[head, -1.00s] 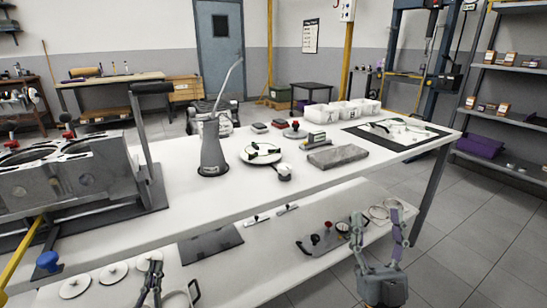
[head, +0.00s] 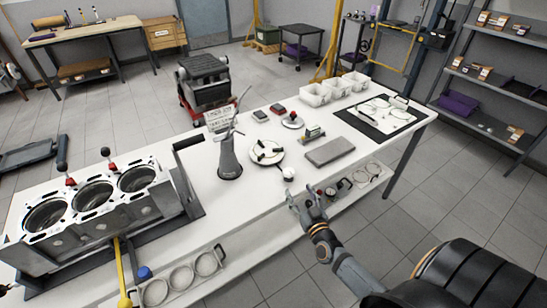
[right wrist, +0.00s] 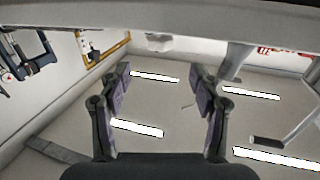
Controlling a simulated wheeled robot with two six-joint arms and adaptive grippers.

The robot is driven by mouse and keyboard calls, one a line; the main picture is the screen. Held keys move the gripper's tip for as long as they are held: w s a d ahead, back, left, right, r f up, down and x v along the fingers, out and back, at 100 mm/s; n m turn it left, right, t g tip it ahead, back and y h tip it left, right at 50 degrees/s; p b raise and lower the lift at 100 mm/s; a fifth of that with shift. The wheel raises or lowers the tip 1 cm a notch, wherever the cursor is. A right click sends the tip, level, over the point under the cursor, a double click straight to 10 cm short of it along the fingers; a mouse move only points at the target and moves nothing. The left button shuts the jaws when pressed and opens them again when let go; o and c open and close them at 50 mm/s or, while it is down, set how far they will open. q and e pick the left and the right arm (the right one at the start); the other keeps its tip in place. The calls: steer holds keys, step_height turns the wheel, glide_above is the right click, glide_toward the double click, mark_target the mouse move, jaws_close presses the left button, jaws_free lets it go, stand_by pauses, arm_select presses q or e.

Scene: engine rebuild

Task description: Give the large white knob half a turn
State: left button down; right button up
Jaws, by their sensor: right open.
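The white knob (head: 289,174) is a small round ball near the front edge of the white workbench (head: 250,203), just in front of a white disc with black arms (head: 266,153). My right gripper (head: 300,196) is at the bench's front edge, just below and right of the knob in the head view, apart from it as far as I can tell. The right wrist view shows its two fingers (right wrist: 162,88) spread wide with nothing between them. That view faces the ceiling lights, and I cannot make out the knob there.
A grey cone-shaped stand (head: 229,160) rises left of the disc. A grey slab (head: 329,151) lies right of the knob. The engine block (head: 95,205) fills the bench's left. White bins (head: 316,94) and a black mat (head: 362,124) lie farther back.

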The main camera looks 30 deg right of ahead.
mark_target(291, 176)
steer(key=shift+f, duration=0.15)
steer(key=w, duration=0.3)
steer(key=w+d+b, duration=0.1)
steer(key=w, duration=0.2)
steer(key=w+d+b, duration=0.1)
steer(key=w, duration=0.2)
steer(key=shift+w, duration=0.65)
steer(key=shift+c, duration=0.4)
